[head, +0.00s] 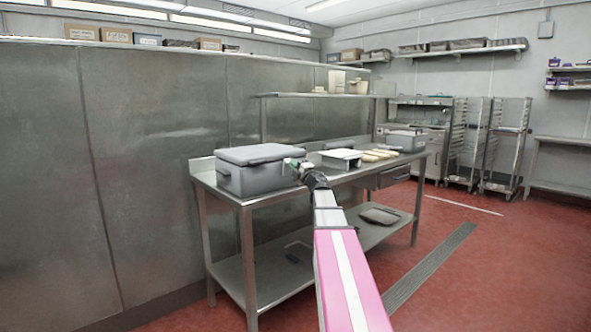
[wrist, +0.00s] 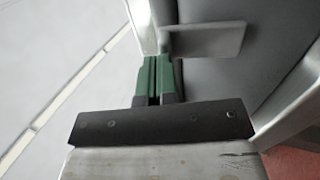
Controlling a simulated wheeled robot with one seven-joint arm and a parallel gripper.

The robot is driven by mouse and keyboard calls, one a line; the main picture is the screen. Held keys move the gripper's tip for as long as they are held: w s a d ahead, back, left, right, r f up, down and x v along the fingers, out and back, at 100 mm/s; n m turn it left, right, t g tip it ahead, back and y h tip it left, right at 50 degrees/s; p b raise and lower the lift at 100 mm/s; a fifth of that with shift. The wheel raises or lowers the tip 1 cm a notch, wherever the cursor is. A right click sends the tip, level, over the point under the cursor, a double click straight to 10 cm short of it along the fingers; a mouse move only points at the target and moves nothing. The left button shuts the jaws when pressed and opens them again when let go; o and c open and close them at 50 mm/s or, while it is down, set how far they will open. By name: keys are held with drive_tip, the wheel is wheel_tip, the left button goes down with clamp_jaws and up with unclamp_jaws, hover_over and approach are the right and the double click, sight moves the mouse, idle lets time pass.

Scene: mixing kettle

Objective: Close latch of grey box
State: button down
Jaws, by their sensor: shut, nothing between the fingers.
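The grey box (head: 255,172) stands on the left end of the steel table, with its lid down on it. My gripper (head: 296,163) is at the right side of the box, near its upper edge. In the wrist view my gripper's green fingers (wrist: 154,78) are together with nothing between them. A pale flat tab (wrist: 205,40), which looks like the latch, sticks out from the grey surface just beyond the fingertips. I cannot tell whether the fingers touch it. My wrist hides part of the box's right side in the head view.
The steel table (head: 215,187) has a lower shelf. To the right of my gripper are a white tray (head: 341,158), several pale pieces (head: 379,155) and a second grey box (head: 406,141). A steel wall stands behind; red floor is free at the right.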

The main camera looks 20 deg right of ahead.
drive_tip(key=shift+w+a+r, duration=0.25)
drive_tip(key=shift+w+r, duration=0.4)
drive_tip(key=shift+w, duration=0.1)
idle(0.4)
